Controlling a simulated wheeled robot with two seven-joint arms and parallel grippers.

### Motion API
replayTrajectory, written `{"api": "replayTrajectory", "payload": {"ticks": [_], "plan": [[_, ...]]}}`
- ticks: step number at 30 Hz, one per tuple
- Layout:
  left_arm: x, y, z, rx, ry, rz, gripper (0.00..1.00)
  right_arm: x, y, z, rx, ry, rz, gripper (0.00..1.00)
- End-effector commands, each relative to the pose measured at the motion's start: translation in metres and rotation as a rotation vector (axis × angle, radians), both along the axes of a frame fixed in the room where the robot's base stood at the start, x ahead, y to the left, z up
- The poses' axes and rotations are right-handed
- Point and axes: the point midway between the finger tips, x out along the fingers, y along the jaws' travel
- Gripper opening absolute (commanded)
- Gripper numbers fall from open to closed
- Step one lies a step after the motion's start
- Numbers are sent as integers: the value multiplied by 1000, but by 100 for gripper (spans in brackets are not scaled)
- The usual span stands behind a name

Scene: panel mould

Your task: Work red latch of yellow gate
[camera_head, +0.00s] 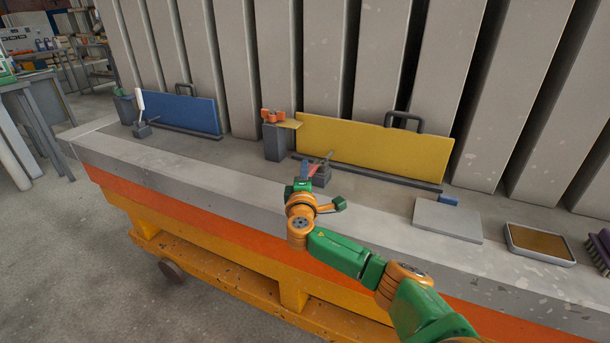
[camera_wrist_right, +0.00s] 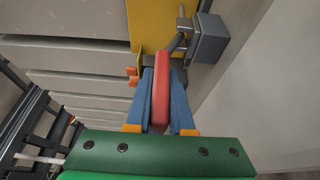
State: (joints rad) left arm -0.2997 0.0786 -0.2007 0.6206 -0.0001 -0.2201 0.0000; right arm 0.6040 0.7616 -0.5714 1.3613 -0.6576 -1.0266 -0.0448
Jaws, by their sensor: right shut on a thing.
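The yellow gate (camera_head: 375,146) stands upright on the grey bench, with a dark handle on its top edge. It also shows at the top of the right wrist view (camera_wrist_right: 146,28). The red latch (camera_head: 311,170) is at the gate's left front, by a small grey block (camera_head: 322,173). In the right wrist view the red latch (camera_wrist_right: 161,92) lies between the two blue fingers of my right gripper (camera_wrist_right: 163,108), which is shut on it. In the head view my right gripper (camera_head: 301,184) partly hides the latch. My left gripper is not in view.
A grey post (camera_head: 277,143) with an orange piece on top stands at the gate's left end. A blue gate (camera_head: 195,113) with a white lever (camera_head: 140,103) is further left. A grey plate (camera_head: 447,219), a tray (camera_head: 540,257) and a purple brush (camera_head: 598,252) lie to the right.

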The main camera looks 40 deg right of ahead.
Motion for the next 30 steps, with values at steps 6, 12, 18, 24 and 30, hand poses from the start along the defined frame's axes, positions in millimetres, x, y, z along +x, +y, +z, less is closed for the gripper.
{"api": "replayTrajectory", "payload": {"ticks": [6, 12, 18, 24, 30], "plan": [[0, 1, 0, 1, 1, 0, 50, 0, 0, 0, -5, 2, -1, 0], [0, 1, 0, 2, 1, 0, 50, 0, 0, 0, -4, 3, -1, 47], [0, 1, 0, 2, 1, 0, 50, 0, 0, 0, -3, 3, -1, 50], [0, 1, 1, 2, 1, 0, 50, -5, 6, -1, -2, 4, 2, 50], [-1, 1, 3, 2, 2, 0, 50, -30, 31, -2, -1, 4, 3, 50]]}}
